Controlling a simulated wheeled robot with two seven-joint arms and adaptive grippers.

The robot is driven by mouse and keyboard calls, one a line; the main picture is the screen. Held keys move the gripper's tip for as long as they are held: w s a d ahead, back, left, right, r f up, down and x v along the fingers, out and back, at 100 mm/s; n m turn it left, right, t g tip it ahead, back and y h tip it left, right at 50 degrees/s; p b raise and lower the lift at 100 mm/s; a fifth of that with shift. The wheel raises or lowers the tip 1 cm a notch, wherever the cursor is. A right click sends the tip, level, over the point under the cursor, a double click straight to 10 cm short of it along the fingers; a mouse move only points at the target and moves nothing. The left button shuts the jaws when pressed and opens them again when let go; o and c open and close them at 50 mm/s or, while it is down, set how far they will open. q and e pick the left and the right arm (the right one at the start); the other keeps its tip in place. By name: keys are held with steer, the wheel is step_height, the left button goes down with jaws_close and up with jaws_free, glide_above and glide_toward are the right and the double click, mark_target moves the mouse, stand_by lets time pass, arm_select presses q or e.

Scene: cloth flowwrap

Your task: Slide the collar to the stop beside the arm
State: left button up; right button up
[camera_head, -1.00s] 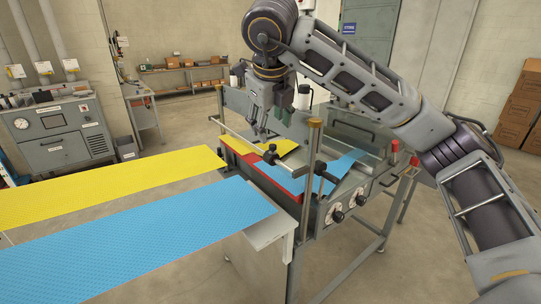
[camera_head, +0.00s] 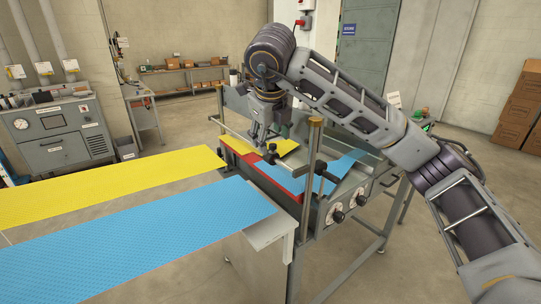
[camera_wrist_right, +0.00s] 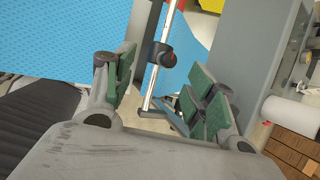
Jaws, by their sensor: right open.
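My right gripper (camera_head: 262,143) points down over the cross rod at the front of the wrapping machine. In the right wrist view its green-padded fingers (camera_wrist_right: 162,85) stand apart, open. A dark collar (camera_wrist_right: 160,53) with a small red part sits on the pale metal rod (camera_wrist_right: 169,23), seen between the fingers and a little beyond their tips. No contact shows. In the head view dark fittings (camera_head: 271,149) sit close by the gripper, which hides part of the rod; I cannot tell the collar, stop and arm apart there. My left gripper is not in view.
A yellow sheet (camera_head: 110,184) and a blue sheet (camera_head: 140,240) run towards the machine from the left. A brass-topped post (camera_head: 314,135) stands just right of the gripper. Dials (camera_head: 337,216) are on the machine's front. The floor around it is open.

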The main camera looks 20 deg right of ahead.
mark_target(270, 151)
steer(key=shift+x, duration=1.45)
steer(key=x, duration=0.4)
steer(key=shift+w+d+f, duration=0.1)
steer(key=shift+w+f, duration=0.2)
steer(key=shift+f, duration=0.25)
steer(key=shift+w+f, duration=0.1)
steer(key=shift+f, duration=0.1)
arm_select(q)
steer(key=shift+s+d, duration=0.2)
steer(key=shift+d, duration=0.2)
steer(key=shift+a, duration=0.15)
arm_select(e)
steer(key=shift+c, duration=1.2)
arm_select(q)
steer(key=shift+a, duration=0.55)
arm_select(e)
steer(key=shift+d, duration=0.1)
jaws_close()
